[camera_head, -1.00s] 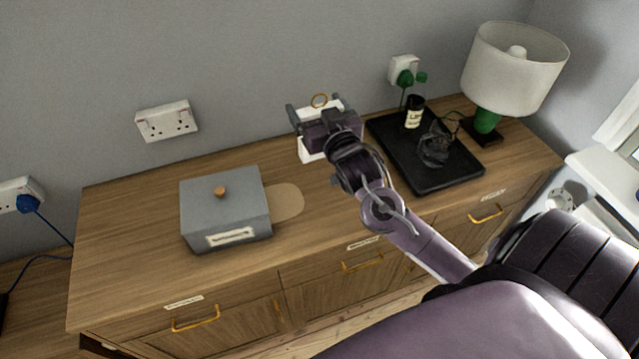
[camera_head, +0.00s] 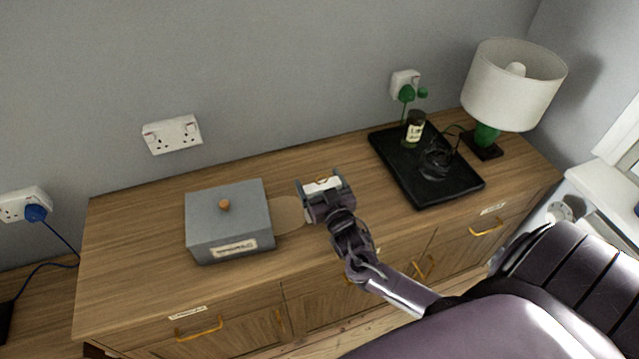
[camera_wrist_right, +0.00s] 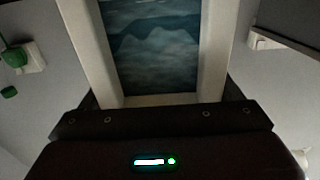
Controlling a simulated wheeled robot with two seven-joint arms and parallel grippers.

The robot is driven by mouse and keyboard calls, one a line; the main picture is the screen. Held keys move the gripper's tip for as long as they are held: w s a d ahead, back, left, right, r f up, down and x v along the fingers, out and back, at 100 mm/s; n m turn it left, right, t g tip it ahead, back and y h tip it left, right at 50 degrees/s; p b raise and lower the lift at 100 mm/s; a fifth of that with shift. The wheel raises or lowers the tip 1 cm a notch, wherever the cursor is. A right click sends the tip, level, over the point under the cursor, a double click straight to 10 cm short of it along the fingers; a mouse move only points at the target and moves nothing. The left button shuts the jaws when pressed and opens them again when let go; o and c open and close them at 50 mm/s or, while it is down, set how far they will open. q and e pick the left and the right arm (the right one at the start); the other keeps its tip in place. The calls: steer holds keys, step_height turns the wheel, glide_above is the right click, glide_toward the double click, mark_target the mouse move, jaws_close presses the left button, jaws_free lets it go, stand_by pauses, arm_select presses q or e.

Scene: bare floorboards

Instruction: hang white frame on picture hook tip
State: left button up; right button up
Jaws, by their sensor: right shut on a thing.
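The white frame (camera_head: 322,185) is in my right gripper (camera_head: 326,189) above the middle of the wooden sideboard, with only a thin white strip of it showing in the head view. In the right wrist view the white frame (camera_wrist_right: 214,45) fills the top middle, around a dark blue-green picture with pale mountain shapes. My right gripper's dark body crosses the bottom of that view, and it is shut on the frame. I see no picture hook in either view. My left gripper is not in view.
A grey lidded box (camera_head: 228,222) with a wooden knob stands left of my right gripper. A black tray (camera_head: 452,190) holds a bottle (camera_head: 414,128) and a dark object. A lamp (camera_head: 512,85) stands behind right. Sockets (camera_head: 172,134) are on the bare grey wall.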

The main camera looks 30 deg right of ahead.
steer(key=shift+f, duration=0.4)
steer(key=shift+f, duration=0.25)
steer(key=o, duration=0.9)
steer(key=shift+o, duration=0.2)
